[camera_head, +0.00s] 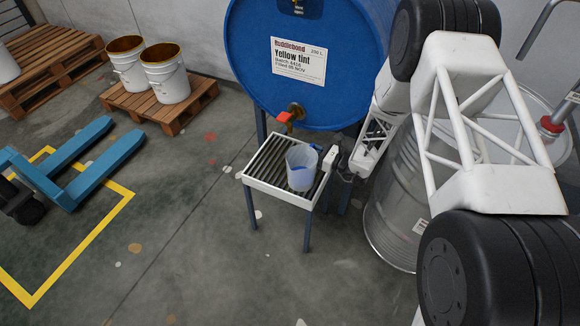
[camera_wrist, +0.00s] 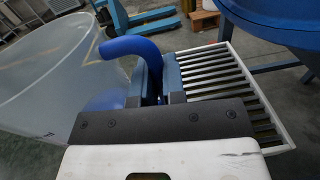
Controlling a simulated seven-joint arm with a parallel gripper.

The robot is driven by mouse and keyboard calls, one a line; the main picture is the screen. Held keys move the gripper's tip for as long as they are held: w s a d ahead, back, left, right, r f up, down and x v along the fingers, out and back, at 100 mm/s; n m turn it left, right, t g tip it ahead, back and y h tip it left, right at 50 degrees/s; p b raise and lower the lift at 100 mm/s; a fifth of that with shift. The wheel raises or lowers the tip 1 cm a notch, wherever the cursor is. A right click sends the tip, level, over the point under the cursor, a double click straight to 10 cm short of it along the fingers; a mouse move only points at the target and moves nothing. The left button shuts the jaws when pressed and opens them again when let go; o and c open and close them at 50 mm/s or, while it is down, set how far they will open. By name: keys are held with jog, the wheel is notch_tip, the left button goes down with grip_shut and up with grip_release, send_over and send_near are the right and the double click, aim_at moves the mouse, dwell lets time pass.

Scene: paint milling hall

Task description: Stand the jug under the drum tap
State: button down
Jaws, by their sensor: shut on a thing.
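The jug (camera_head: 300,167) is translucent with a blue handle (camera_wrist: 140,46) and looks upright. In the head view it shows against the right part of the slatted stand (camera_head: 247,181), below and slightly right of the drum tap (camera_head: 291,115). Whether its base touches the slats or hangs above them I cannot tell. The tap is brass with a red-orange part, low on the blue drum's face. My gripper (camera_head: 328,160) comes from the right and is shut on the jug's handle; its fingers (camera_wrist: 165,80) also show in the wrist view, with the jug (camera_wrist: 60,70) to their left.
A grey metal drum (camera_head: 395,205) is close on the right, beneath my arm. A pallet (camera_head: 190,112) with two white buckets (camera_head: 167,75) and a blue pallet truck (camera_head: 105,165) are left. The floor in front is clear.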

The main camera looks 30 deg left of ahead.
jog(key=w+d+f+m+t+h, duration=0.1)
jog(key=w+d+f+m+t, duration=0.2)
jog(key=w, duration=0.5)
jog(key=d+t, duration=0.1)
jog(key=t, duration=0.1)
jog(key=shift+d+f+m+t, duration=0.2)
jog(key=shift+f+m+t, duration=0.2)
jog(key=shift+a, duration=0.15)
jog(key=w+a+f, duration=0.4)
jog(key=a+f, duration=0.1)
jog(key=a, duration=0.4)
jog(key=shift+a+f, duration=0.3)
jog(key=shift+a, duration=0.1)
jog(key=shift+w, duration=0.1)
jog(key=shift+w+a+f, duration=0.25)
jog(key=shift+a+f, duration=0.3)
jog(key=shift+a, duration=0.3)
jog(key=shift+w+a+f, duration=0.3)
jog(key=shift+a+f, duration=0.3)
jog(key=shift+f, duration=0.05)
jog(key=shift+f, duration=0.15)
